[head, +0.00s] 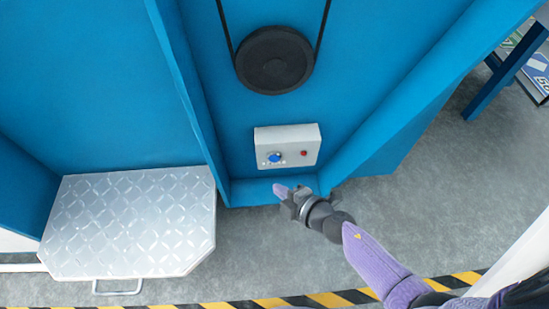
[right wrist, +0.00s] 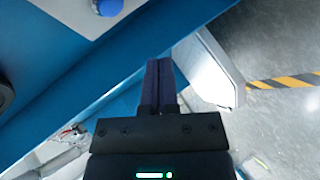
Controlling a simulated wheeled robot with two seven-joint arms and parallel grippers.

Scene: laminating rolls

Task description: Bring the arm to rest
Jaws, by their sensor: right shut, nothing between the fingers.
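My right arm reaches in from the lower right in the head view. Its gripper (head: 281,190) is just below the white control box (head: 288,146) on the blue machine (head: 220,110). In the right wrist view the two dark fingers of the gripper (right wrist: 159,65) are together, with nothing between them. The box carries a blue knob (head: 274,157) and a red button (head: 304,153). The knob also shows at the top of the right wrist view (right wrist: 108,6). My left gripper is not in view.
A black pulley (head: 274,60) with a belt is above the box. A silver tread-plate step (head: 130,222) stands at the left. A yellow-and-black floor stripe (head: 330,299) runs along the bottom. A blue-legged table (head: 505,75) is at the upper right. Grey floor is clear around my arm.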

